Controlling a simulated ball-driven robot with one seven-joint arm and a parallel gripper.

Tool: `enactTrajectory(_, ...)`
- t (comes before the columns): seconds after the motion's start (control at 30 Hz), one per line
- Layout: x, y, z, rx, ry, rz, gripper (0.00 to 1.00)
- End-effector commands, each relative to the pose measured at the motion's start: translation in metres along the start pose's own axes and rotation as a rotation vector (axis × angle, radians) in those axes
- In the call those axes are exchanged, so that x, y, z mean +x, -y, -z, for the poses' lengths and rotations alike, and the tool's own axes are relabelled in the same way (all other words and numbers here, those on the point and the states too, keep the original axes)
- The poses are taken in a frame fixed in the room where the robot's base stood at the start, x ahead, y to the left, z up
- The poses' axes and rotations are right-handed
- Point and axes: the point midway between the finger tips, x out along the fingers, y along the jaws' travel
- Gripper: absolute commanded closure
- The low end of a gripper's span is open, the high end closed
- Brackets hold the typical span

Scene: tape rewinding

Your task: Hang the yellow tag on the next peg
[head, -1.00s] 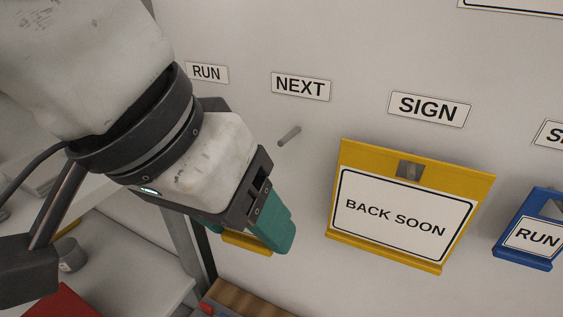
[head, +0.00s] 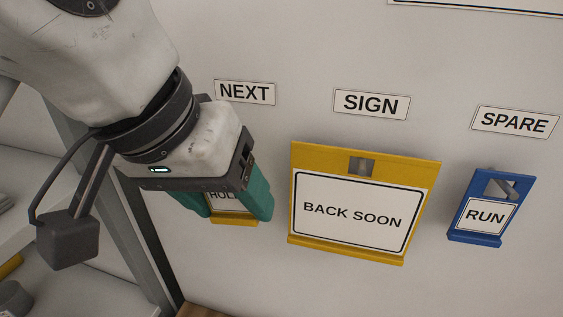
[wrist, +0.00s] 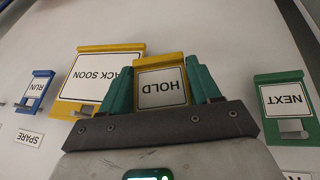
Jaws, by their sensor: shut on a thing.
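The yellow tag (head: 233,219) reads HOLD and sits between the teal fingers of my gripper (head: 232,204), which is shut on it. In the wrist view the tag (wrist: 161,90) is upside down between the fingers (wrist: 161,76). The tag is in front of the wall, below the NEXT label (head: 245,92). My gripper covers the wall under that label, so the NEXT peg is hidden in the head view. I cannot tell whether the tag touches the peg.
A large yellow BACK SOON sign (head: 364,158) hangs just right of the gripper under the SIGN label (head: 372,104). A blue RUN tag (head: 487,216) hangs under SPARE (head: 514,121).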

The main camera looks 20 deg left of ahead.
Motion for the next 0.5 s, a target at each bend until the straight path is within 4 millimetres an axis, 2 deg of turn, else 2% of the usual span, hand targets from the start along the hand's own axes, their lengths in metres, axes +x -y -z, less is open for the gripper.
enactTrajectory(0.5,0.014,0.000,0.025,0.001,0.001,0.000,0.71)
